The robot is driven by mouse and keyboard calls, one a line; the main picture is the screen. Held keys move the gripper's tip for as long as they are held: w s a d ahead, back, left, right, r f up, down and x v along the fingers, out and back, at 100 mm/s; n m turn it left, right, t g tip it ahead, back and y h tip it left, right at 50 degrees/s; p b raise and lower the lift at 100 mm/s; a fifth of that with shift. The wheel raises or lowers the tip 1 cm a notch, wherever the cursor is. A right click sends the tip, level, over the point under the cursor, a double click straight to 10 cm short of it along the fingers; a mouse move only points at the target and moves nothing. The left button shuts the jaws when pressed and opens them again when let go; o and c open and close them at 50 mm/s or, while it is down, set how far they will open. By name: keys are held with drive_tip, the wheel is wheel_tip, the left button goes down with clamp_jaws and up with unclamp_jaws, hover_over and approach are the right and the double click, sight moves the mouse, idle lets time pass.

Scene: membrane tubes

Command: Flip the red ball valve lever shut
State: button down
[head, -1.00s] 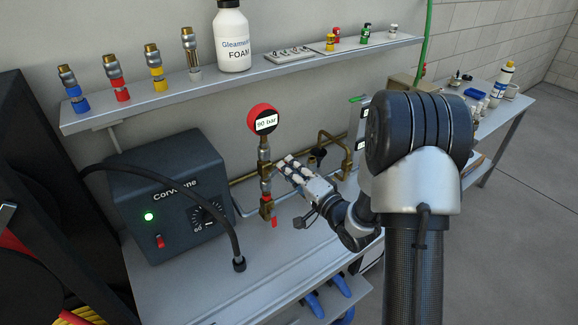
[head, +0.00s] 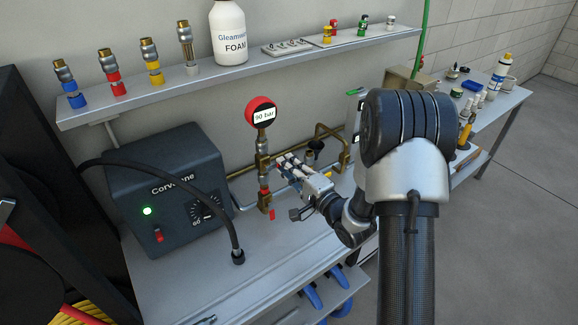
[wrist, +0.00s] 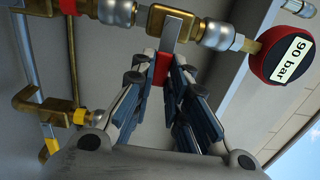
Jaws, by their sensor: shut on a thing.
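The red ball valve lever (wrist: 161,68) shows in the wrist view as a silver strip with a red grip. It sticks out from the brass valve body (wrist: 175,22), roughly crosswise to the pipe. My gripper (wrist: 160,72) is shut on the red grip, one fingertip on each side. In the head view my gripper (head: 279,162) is beside the upright pipe, below the round red gauge (head: 262,115), which reads 90 bar. The fingers mostly hide the lever there. A small red piece (head: 271,214) hangs lower at the pipe's foot.
A dark machine (head: 165,185) with a black hose (head: 229,208) stands left of the pipe. A brass branch (head: 333,145) lies behind my gripper. A shelf (head: 215,74) with bottle and fittings runs above. The bench front (head: 225,280) is largely clear.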

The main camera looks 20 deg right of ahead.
drive_tip(key=c, duration=1.6)
unclamp_jaws()
drive_tip(key=shift+o, duration=0.2)
drive_tip(key=shift+s, duration=0.1)
drive_tip(key=v, duration=1.2)
